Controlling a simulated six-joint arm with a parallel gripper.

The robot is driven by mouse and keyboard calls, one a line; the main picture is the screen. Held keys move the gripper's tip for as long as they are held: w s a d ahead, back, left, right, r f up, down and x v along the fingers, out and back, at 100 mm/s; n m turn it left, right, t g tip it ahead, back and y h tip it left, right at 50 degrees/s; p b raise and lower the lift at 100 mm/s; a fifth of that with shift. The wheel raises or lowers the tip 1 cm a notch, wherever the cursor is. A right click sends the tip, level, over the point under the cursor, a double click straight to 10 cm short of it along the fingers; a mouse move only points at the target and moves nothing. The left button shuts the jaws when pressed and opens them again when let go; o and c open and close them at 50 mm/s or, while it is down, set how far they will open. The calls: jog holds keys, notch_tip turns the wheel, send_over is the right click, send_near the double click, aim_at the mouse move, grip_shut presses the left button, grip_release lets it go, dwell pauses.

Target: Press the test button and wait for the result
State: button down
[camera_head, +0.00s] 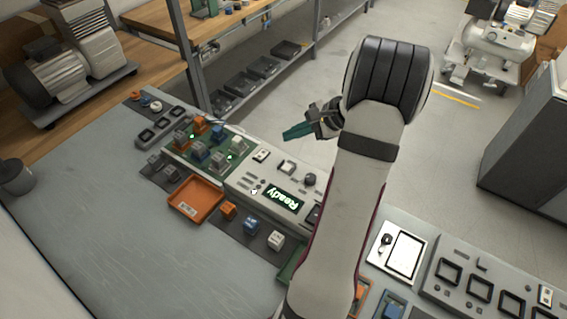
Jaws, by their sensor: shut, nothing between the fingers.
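The test panel (240,184) is a light grey console on the bench, with a lit display (284,199) reading "Ready". Its face carries a dark round knob (309,180), a square framed button (288,167) and a small pale switch (261,156). I cannot read any label that marks the test button. My gripper (287,135) has teal fingers, shut and empty. In the picture it appears just above the panel's far edge, apart from the controls. My arm hides part of the panel's right end.
A green board (189,161) with several coloured blocks and lit green lamps adjoins the panel on the left. An orange tray (196,213) and loose blocks, including a blue one (251,225), lie in front. The grey bench top (110,220) is clear at left.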

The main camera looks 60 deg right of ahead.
aim_at(291, 167)
dwell(0.3)
jog(key=shift+f, duration=4.4)
jog(key=shift+f, duration=0.4)
jog(key=shift+f, duration=0.45)
jog(key=shift+r, duration=0.9)
